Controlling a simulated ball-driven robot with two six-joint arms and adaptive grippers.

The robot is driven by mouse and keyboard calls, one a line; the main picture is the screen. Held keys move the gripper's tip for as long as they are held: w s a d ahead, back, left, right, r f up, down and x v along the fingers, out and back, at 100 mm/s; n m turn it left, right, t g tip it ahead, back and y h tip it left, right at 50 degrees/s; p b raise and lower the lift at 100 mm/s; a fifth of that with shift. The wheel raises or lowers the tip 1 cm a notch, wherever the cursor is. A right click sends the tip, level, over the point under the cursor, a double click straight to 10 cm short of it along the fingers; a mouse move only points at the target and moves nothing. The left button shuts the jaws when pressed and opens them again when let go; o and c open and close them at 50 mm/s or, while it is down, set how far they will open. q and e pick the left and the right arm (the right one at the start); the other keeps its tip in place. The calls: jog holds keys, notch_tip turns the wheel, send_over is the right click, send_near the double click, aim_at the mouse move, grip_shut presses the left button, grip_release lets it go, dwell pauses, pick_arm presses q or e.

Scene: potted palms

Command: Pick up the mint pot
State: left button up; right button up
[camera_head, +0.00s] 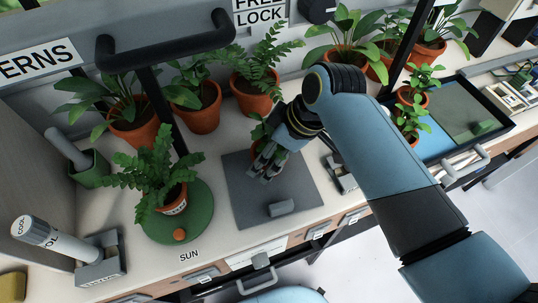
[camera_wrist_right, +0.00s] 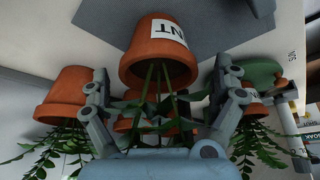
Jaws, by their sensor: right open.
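The mint pot is a small terracotta pot (camera_wrist_right: 158,48) with a white label whose visible letters end in "NT". In the right wrist view it appears upside down, centred, with thin green stems hanging between my fingers. In the head view, only a bit of the pot (camera_head: 258,131) shows behind my right gripper, at the back of the grey mat (camera_head: 243,200). My right gripper (camera_head: 267,165) is open, and its two fingers also show in the wrist view (camera_wrist_right: 162,84), one on either side of the plant. Contact with the pot cannot be told. My left gripper is not in view.
A potted fern (camera_head: 155,170) stands on a green disc (camera_head: 198,222) left of the mat. Several potted plants line the back. A grey block (camera_head: 281,207) lies on the mat's front. A black-rimmed tray (camera_head: 513,125) with small plants is at the right.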

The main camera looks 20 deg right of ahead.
jog(key=x, duration=0.5)
jog(key=shift+w, duration=0.1)
jog(key=c, duration=0.4)
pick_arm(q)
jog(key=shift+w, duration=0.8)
pick_arm(e)
jog(key=c, duration=0.7)
jog(key=shift+c, duration=0.6)
